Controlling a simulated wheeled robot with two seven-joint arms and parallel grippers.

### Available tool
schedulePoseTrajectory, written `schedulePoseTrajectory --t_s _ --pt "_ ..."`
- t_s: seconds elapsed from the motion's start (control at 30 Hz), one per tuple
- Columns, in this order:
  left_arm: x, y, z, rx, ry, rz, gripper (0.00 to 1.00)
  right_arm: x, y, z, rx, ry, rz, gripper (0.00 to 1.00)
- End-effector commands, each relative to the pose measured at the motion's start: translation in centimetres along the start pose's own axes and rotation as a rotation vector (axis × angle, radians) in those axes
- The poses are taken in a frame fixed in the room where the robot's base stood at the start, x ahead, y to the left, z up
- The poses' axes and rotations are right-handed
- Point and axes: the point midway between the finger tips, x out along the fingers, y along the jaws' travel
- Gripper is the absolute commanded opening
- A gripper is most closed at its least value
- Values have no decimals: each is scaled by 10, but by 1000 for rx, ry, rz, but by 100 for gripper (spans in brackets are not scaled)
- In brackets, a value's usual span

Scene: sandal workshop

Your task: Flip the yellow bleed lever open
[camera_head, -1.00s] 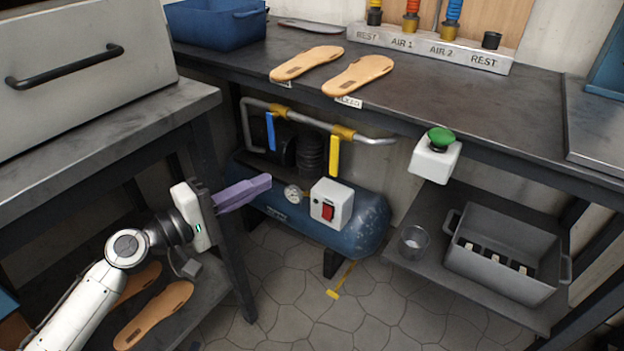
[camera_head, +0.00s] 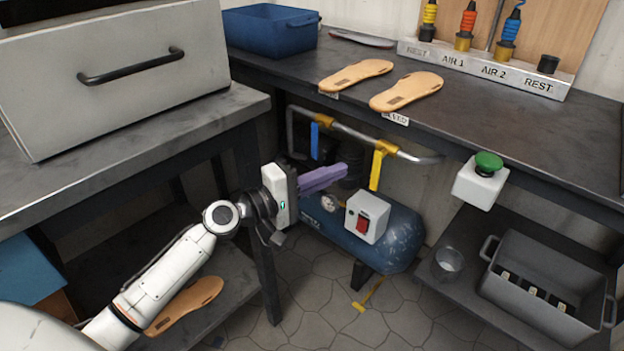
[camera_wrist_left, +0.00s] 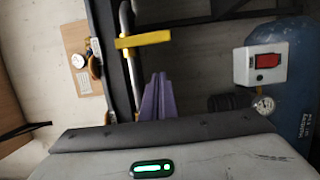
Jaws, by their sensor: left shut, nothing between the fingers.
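The yellow bleed lever (camera_head: 376,170) hangs down from the pipe under the rear bench, below a label whose visible letters read like "EED". In the left wrist view the lever (camera_wrist_left: 143,40) sticks out sideways from the pipe, beyond my fingertips. My left gripper (camera_head: 345,170) has purple fingers, shut and empty. Its tips are just left of the lever in the head view, with a gap showing. The fingers also show in the left wrist view (camera_wrist_left: 158,78). My right gripper is not in view.
A blue lever (camera_head: 315,141) hangs on the same pipe, left of the yellow one. The blue tank (camera_head: 400,240) and a white box with a red switch (camera_head: 367,218) sit below. The bench edge runs above. A green button (camera_head: 488,162) is at the right.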

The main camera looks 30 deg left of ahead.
Motion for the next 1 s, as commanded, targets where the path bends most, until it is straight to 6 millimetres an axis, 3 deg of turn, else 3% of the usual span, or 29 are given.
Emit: schedulePoseTrajectory --t_s 0.07,0.2,0.33,1.0 --pt "16 2 2 -1 -1 2 0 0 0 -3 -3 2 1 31" --pt "17 2 25 -3 -1 -1 0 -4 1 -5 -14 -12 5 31" --pt "20 1 35 -2 0 -2 0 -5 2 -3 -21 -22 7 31" --pt "27 -3 46 -38 -12 9 0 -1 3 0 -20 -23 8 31"
